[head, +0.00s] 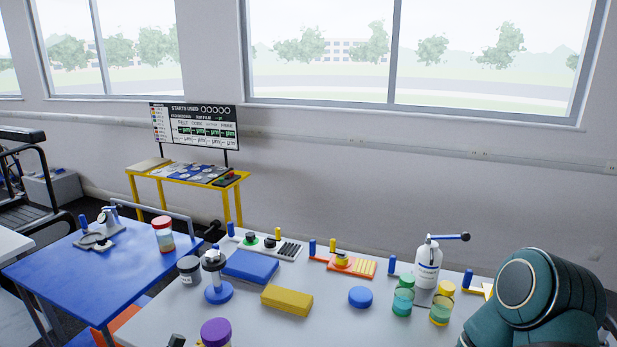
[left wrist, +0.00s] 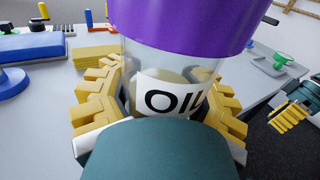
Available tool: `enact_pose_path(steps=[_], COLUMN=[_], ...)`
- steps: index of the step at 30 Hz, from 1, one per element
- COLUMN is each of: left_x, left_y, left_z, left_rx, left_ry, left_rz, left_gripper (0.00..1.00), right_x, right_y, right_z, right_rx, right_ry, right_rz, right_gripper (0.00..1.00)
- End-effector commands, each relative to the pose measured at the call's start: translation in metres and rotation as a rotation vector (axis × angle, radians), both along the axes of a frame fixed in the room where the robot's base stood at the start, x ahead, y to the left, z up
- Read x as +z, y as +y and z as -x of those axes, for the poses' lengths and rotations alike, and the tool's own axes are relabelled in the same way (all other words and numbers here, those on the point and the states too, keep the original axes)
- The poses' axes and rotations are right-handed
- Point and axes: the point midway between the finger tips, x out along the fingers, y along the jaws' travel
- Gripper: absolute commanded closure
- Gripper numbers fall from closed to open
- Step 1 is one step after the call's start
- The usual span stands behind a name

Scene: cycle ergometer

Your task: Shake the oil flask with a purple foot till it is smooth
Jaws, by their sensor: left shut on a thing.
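The oil flask is a clear cylinder with a label reading OIL (left wrist: 170,95) and a wide purple end (left wrist: 185,25), uppermost in the left wrist view. In the head view the purple end (head: 215,331) shows at the bottom edge, and the rest is mostly cut off. My left gripper (left wrist: 165,105) is shut around the clear body, with yellow fingers on both sides. The contents are largely hidden by the label and gripper. My right gripper (left wrist: 290,118) shows at the right edge of the left wrist view, with its opening unclear.
A red-lidded flask (head: 163,236) stands on the blue table (head: 100,285). The bench's front middle is clear.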

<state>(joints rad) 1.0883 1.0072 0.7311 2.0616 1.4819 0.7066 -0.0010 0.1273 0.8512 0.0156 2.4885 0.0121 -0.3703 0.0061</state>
Motion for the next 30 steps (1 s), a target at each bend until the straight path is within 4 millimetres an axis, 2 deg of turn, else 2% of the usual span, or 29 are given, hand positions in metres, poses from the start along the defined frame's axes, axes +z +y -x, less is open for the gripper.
enact_pose_path(steps=[1, 3, 8, 21, 30], left_x=[-0.001, -0.002, 0.001, 0.051, 0.049], left_y=[0.0, -0.002, -0.005, -0.005, -0.005], left_z=[0.018, 0.038, 0.062, 0.064, 0.064], left_rx=[-0.026, -0.057, -0.094, -0.099, -0.098], left_ry=[0.001, 0.001, -0.001, -0.004, -0.003], left_rz=[-0.001, 0.001, 0.002, 0.001, 0.0], left_gripper=[0.96, 0.96, 0.96, 0.96, 0.96], right_x=[-0.002, -0.002, -0.001, 0.049, 0.047], right_y=[0.0, 0.0, 0.0, 0.0, 0.0], right_z=[0.0, 0.001, 0.001, 0.001, 0.001], right_rx=[0.0, 0.002, 0.002, 0.002, 0.002], right_ry=[0.001, 0.002, 0.002, 0.002, 0.002], right_rz=[0.0, 0.0, 0.0, 0.0, 0.0], right_gripper=[0.53, 0.53, 0.53, 0.53, 0.53])
